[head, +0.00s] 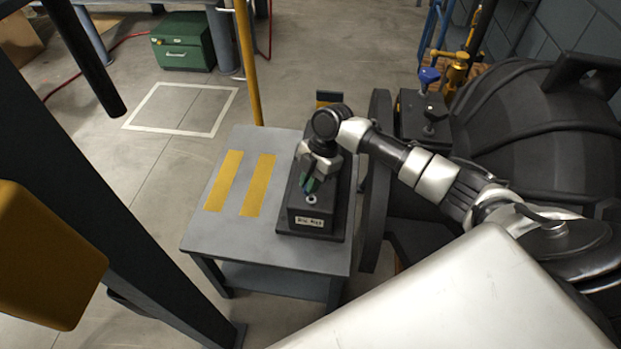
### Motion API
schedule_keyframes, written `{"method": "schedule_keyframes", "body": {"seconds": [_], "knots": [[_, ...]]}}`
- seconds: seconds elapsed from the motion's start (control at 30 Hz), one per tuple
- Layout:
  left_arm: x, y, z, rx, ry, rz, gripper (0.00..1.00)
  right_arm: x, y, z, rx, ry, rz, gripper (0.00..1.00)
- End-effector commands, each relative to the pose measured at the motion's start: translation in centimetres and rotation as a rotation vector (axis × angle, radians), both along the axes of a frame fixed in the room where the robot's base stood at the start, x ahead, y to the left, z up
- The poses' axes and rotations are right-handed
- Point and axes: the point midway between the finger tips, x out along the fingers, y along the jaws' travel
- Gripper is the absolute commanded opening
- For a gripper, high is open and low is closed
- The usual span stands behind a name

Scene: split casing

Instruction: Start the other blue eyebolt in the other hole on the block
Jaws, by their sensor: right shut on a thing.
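The block (306,219) is a dark box with a pale label on its front, standing on a dark base plate on the grey table. A light ring around a hole (311,198) shows on its top near the front. My right gripper (308,186) points down over the block's top, just behind that ring. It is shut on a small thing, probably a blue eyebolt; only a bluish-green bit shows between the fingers. I cannot tell whether it touches the block. The rest of the block's top, with any other hole or eyebolt, is hidden by my right gripper and wrist. My left gripper is out of view.
The grey table (225,228) has two yellow stripes and free room left of the block. A large dark rounded casing (530,110) stands close on the right. A yellow post (246,70) rises behind the table. A green box (183,42) sits far back.

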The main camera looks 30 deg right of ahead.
Motion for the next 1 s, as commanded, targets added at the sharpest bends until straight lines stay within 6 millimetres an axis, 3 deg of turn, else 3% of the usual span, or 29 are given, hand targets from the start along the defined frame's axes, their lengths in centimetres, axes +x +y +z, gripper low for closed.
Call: {"method": "schedule_keyframes", "body": {"seconds": [0.13,0.23,1.0], "knots": [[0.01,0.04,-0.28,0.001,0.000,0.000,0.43,0.10,0.03,-0.03,0.000,-0.001,0.262,0.00],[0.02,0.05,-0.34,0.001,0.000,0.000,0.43,-0.02,-0.02,-0.04,0.000,-0.001,0.354,0.00],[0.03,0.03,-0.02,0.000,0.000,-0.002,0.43,0.12,-0.20,-0.03,0.001,-0.002,0.350,0.00]]}}
